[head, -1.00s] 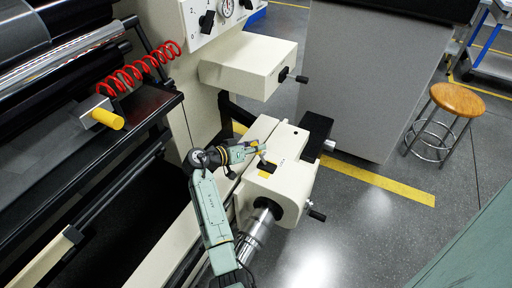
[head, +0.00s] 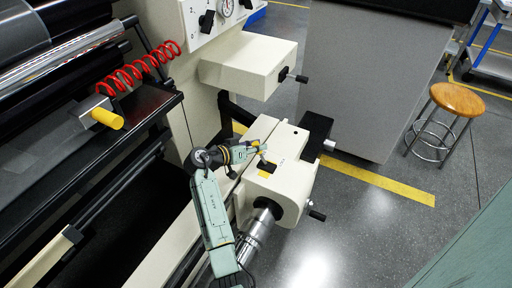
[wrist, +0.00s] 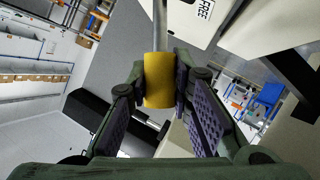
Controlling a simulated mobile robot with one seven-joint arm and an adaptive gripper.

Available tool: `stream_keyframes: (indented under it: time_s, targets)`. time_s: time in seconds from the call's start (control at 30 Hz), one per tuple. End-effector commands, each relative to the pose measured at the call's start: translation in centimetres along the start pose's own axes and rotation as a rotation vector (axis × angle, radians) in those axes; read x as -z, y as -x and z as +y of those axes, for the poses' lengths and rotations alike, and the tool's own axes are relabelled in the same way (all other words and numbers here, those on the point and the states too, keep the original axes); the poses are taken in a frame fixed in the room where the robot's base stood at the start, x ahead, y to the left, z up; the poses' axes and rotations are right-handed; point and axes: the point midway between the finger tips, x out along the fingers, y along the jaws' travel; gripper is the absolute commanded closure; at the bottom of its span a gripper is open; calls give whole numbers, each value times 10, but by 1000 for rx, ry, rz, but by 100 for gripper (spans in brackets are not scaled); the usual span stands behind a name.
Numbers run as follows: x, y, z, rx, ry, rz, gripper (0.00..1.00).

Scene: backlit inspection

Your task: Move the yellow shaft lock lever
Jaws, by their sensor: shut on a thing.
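The shaft lock lever has a yellow cylindrical grip (wrist: 158,82) on a grey rod (wrist: 160,25), seen in the wrist view. My gripper (wrist: 160,88) is shut on the yellow grip, with a dark finger pad on each side. In the head view my gripper (head: 262,152) is over the top of a cream housing (head: 292,186), beside a black and yellow patch (head: 267,170). There the fingers largely hide the lever.
A metal shaft (head: 255,232) and a black crank handle (head: 317,215) stick out of the housing. A cream box (head: 248,65) sits behind it. A red coiled hose (head: 138,68) and another yellow knob (head: 107,118) are on the machine at left. A stool (head: 458,100) stands at right.

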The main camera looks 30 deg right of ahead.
Motion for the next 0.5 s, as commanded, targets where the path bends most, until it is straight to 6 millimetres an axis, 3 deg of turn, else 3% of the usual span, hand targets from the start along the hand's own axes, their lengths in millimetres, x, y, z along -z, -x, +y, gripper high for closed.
stream_keyframes:
  time_s: [0.5]
  targets:
    - [-6, -11, 38, 196, -363, -83, 100]
